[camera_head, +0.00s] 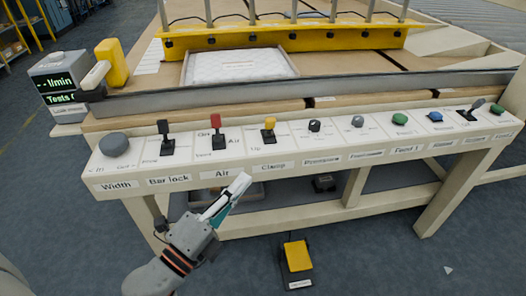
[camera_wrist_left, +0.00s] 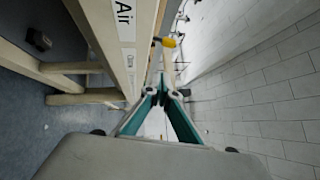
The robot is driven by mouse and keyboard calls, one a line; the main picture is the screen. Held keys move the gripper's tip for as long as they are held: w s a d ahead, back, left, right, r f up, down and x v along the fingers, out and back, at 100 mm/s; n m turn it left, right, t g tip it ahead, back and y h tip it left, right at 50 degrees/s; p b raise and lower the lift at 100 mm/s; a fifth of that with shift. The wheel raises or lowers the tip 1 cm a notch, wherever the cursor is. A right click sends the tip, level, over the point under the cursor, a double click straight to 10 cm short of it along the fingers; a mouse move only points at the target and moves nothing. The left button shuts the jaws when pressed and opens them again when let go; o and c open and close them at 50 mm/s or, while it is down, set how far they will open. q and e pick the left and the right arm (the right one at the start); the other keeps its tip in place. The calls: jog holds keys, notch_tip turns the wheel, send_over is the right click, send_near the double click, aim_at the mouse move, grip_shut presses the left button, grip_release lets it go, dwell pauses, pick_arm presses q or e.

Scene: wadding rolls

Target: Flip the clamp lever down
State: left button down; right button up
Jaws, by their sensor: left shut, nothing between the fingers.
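The clamp lever (camera_head: 269,124) has a yellow handle on a dark base, above the "Clamp" label on the sloped control panel (camera_head: 270,168). Its handle stands up, with a small "Up" label beside it. A yellow handle, seemingly the same lever, also shows in the left wrist view (camera_wrist_left: 168,42), just beyond the fingertips. My left gripper (camera_head: 239,184) is in front of the panel's front face, below and left of the clamp lever and apart from it. Its teal-lined fingers are shut and empty, meeting near the centre of the left wrist view (camera_wrist_left: 163,80). My right gripper is not in view.
The red air lever (camera_head: 216,122) and black bar lock lever (camera_head: 164,130) stand left of the clamp lever. A dark knob (camera_head: 314,126) is on its right. A yellow foot pedal (camera_head: 296,256) lies on the floor. The space before the panel's right half is clear.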

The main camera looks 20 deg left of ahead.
aim_at(274, 125)
pick_arm(q)
jog(key=shift+s+d+r+m, duration=0.1)
jog(key=shift+s+r+m, duration=0.2)
jog(key=shift+m, duration=0.4)
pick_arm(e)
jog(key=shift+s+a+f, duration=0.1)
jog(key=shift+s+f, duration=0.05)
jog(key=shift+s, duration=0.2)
pick_arm(q)
jog(key=shift+w, duration=0.1)
